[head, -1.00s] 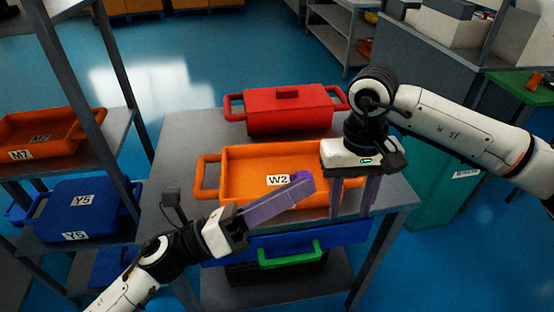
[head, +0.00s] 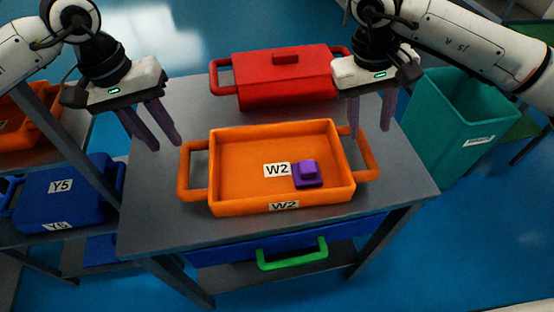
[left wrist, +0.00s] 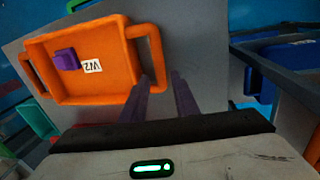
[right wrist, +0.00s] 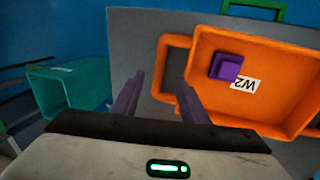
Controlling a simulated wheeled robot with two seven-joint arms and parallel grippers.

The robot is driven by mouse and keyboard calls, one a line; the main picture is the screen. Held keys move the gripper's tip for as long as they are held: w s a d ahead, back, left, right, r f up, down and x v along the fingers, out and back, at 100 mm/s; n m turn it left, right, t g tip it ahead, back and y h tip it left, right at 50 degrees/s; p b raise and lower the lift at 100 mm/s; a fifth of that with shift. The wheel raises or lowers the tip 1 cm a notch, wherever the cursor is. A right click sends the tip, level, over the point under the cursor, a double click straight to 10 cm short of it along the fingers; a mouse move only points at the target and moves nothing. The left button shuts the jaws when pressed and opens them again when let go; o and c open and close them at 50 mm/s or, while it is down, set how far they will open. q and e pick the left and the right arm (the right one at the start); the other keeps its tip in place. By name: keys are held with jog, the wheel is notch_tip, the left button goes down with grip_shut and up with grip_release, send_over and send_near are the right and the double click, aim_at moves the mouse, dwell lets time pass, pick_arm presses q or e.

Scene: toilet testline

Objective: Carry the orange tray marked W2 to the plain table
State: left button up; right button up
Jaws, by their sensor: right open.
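The orange tray marked W2 (head: 230,200) sits flat on the grey table, with a loop handle at each short end. A purple block (head: 307,174) lies inside it beside the W2 label. My left gripper (head: 165,145) is open and empty, above the table just left of the tray's left handle. In the left wrist view its fingers (left wrist: 167,85) are apart near that handle. My right gripper (head: 370,130) is open and empty, above and near the right handle. In the right wrist view its fingers (right wrist: 158,82) are apart beside that handle.
A red lidded pot (head: 285,85) stands behind the tray on the same table. A blue drawer with a green handle (head: 292,257) is under the tabletop. A teal bin (head: 460,130) stands at the right. A shelf with blue Y5 containers (head: 65,200) is at the left.

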aim_at(182, 162)
pick_arm(q)
jog(key=f, duration=0.3)
jog(key=d+f, duration=0.1)
jog(key=f, duration=0.2)
jog(key=d+f, duration=0.1)
jog(key=f, duration=0.3)
jog(key=shift+f, duration=0.1)
pick_arm(e)
jog(key=x, duration=1)
jog(key=shift+f, duration=0.2)
pick_arm(q)
jog(key=shift+c, duration=0.5)
pick_arm(e)
jog(key=shift+c, duration=0.4)
pick_arm(q)
grip_shut()
pick_arm(e)
jog(key=c, duration=0.7)
grip_shut()
jog(key=shift+r, duration=0.1)
